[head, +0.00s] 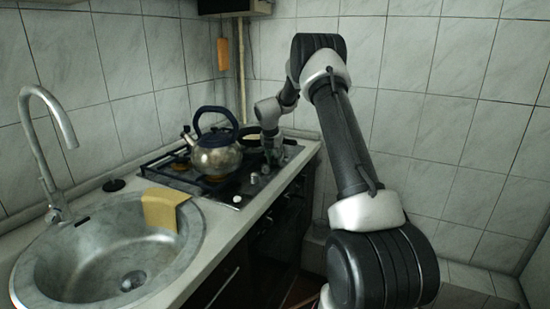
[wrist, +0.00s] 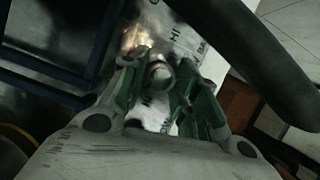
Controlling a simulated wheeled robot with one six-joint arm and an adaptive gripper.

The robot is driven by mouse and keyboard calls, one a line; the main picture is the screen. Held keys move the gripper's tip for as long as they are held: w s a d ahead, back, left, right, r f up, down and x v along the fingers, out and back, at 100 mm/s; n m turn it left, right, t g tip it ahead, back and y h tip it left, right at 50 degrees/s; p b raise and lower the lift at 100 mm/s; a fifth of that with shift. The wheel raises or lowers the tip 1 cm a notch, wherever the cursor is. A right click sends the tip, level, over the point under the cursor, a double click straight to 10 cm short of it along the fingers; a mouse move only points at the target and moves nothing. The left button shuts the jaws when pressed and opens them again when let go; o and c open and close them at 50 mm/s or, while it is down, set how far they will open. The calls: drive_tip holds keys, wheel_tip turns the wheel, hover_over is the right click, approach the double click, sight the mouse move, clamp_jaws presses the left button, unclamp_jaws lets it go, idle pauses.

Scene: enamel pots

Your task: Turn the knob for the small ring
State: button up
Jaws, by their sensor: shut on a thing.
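The gas hob (head: 217,194) lies on the counter, with small pale knobs along its right front edge. Two free knobs show in the head view, a nearer one (head: 237,199) and one a little farther back (head: 254,179). My gripper (head: 273,157) is low over the far end of this knob row. In the wrist view its green fingers (wrist: 161,82) are shut around a silvery round knob (wrist: 159,73). The fingers partly hide this knob, and I cannot read its mark or angle. The small ring is not clearly seen.
A shiny kettle (head: 216,155) with a dark handle stands on the hob, left of my gripper. Dark pan supports (wrist: 50,88) lie close to the left of the fingers. Tiled wall stands behind.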

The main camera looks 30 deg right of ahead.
drive_tip(key=o, duration=1)
drive_tip(key=v, duration=1.2)
